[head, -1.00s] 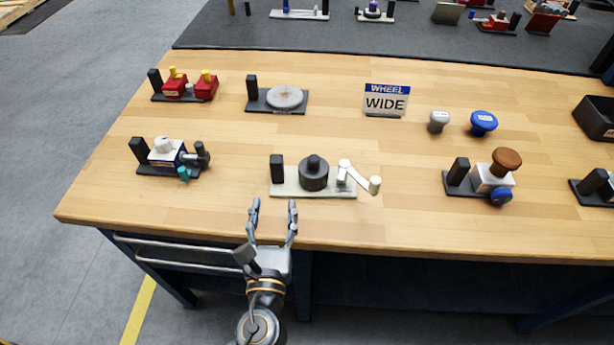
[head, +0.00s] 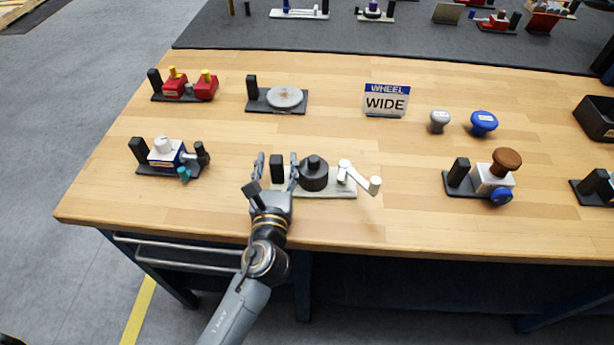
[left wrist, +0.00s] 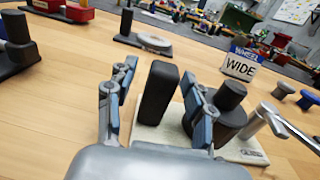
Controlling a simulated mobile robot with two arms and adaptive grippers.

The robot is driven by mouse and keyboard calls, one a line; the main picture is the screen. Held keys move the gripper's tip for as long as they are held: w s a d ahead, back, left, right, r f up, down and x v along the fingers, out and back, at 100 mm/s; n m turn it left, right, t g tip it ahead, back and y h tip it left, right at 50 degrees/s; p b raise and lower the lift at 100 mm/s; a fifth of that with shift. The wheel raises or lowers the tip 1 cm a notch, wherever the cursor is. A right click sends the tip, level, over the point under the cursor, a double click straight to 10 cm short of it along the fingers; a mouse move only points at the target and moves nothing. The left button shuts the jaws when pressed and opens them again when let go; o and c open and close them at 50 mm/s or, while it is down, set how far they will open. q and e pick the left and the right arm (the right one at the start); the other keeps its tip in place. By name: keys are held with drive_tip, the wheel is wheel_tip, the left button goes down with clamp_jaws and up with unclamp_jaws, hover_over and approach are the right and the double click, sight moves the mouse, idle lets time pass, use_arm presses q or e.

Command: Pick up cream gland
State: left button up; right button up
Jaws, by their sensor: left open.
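The cream gland, a cream base plate (head: 325,192) with a black upright post (head: 277,166), a black stepped cylinder (head: 314,174) and a white lever arm (head: 360,178), sits near the table's front edge. The plate (left wrist: 246,152) and post (left wrist: 158,92) also show in the left wrist view. My left gripper (head: 277,158) is open at the post. In the left wrist view its fingers (left wrist: 158,72) stand on either side of the post, with a visible gap at the left finger. The right finger hides part of the plate and cylinder. My right gripper is out of view.
A blue-and-white valve unit (head: 165,155) stands to the left, and a grey disc fixture (head: 285,97) stands behind. A "WHEEL WIDE" sign (head: 385,101) and grey and blue knobs (head: 483,123) are farther right. The wood table (head: 400,215) is bare right of the gland.

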use_arm(q)
drive_tip(key=shift+s, duration=0.1)
clamp_jaws()
drive_tip(key=shift+r, duration=0.1)
wheel_tip(320, 180, up, 9)
drive_tip(key=shift+f, duration=4.15)
